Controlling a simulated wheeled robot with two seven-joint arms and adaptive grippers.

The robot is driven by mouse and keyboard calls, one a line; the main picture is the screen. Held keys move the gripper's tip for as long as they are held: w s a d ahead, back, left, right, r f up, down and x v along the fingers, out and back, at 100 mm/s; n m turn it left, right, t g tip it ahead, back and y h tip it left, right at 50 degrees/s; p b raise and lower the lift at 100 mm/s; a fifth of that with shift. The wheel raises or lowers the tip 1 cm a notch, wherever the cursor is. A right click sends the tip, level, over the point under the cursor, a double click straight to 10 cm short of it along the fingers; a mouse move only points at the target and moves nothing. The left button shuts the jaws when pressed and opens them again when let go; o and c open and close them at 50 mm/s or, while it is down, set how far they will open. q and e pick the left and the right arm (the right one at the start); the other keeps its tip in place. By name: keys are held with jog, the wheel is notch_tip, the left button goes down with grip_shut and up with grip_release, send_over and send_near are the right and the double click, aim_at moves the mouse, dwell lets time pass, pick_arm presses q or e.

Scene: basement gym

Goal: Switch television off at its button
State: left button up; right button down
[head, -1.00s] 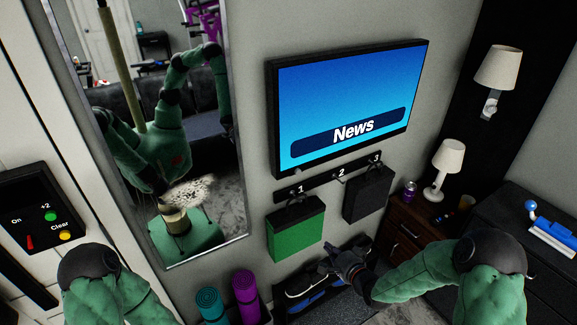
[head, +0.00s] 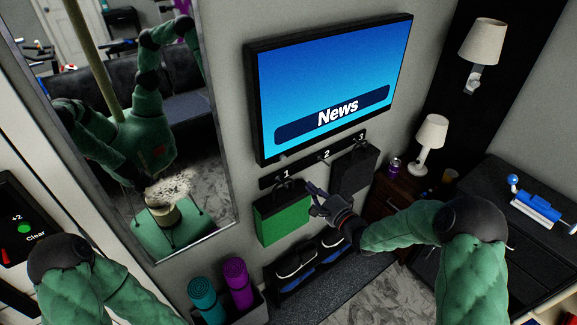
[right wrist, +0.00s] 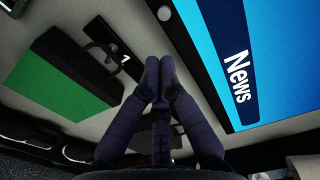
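The television (head: 330,80) hangs on the wall, lit blue with the word "News"; its screen also shows in the right wrist view (right wrist: 255,60). A small round button (head: 282,157) sits at its lower left edge and shows in the right wrist view (right wrist: 164,13), beyond the fingertips. My right gripper (head: 310,188) is below and right of the button, in front of the wall by the green bag, apart from the television. In the right wrist view its fingertips (right wrist: 159,64) are together, with nothing between them. My left arm shows at bottom left; its gripper is out of view.
A numbered hook rail (head: 310,162) below the television holds a green bag (head: 283,215) and a dark bag (head: 352,172). A mirror (head: 228,200) stands left. Rolled mats (head: 238,283), a shoe rack (head: 330,285) and a lamp (head: 430,133) are nearby.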

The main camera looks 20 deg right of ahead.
aim_at(283, 158)
jog(key=x, duration=1.3)
jog(key=shift+b, duration=0.45)
jog(key=shift+w, duration=0.1)
